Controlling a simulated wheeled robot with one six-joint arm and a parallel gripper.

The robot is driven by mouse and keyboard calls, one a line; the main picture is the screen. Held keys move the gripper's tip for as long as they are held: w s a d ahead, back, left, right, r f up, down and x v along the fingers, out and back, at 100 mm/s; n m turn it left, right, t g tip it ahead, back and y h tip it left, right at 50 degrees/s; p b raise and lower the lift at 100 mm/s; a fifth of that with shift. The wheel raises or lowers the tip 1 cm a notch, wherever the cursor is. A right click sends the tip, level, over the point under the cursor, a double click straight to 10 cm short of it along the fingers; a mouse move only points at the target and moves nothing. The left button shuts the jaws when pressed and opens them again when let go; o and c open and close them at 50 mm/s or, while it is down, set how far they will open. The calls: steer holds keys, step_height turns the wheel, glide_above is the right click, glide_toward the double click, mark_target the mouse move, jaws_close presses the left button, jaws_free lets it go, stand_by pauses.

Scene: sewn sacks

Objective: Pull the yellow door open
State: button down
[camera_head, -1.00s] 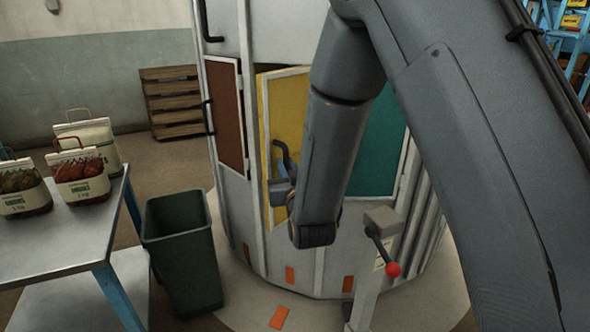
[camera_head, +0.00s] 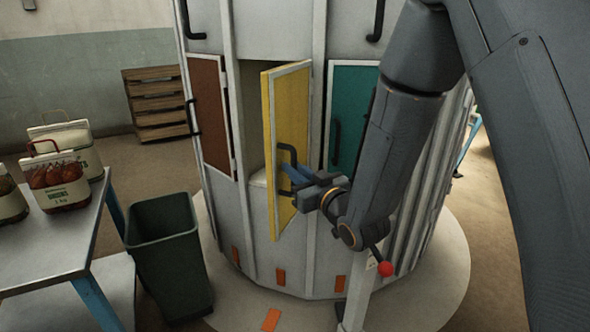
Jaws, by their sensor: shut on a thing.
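The yellow door (camera_head: 290,105) is on the white many-sided cabinet (camera_head: 270,40). It stands partly open, swung out from its frame, with a gap on its left side. Inside the gap a pale object (camera_head: 258,178) shows at the bottom of the compartment; I cannot tell what it is. The door's dark handle (camera_head: 289,152) is a vertical bar near its left edge. My gripper (camera_head: 292,178) comes from the right and is shut on this handle. The fingertips are partly hidden around the bar.
A brown door (camera_head: 210,110) and a green door (camera_head: 350,115) flank the yellow one. A lever with a red knob (camera_head: 385,269) stands in front. A dark bin (camera_head: 165,250) and a metal table (camera_head: 60,240) with sacks (camera_head: 60,182) are at left. A wooden crate stack (camera_head: 157,103) stands behind.

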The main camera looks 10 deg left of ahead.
steer(key=shift+w+d+r, duration=0.15)
steer(key=shift+w+r, duration=0.05)
steer(key=shift+w, duration=0.05)
steer(key=c, duration=1.8)
jaws_free()
steer(key=shift+f, duration=0.1)
steer(key=shift+o, duration=0.2)
steer(key=shift+s, duration=0.1)
steer(key=b+v, duration=0.1)
steer(key=v, duration=0.6)
steer(key=shift+s+d, duration=0.15)
steer(key=shift+s, duration=0.15)
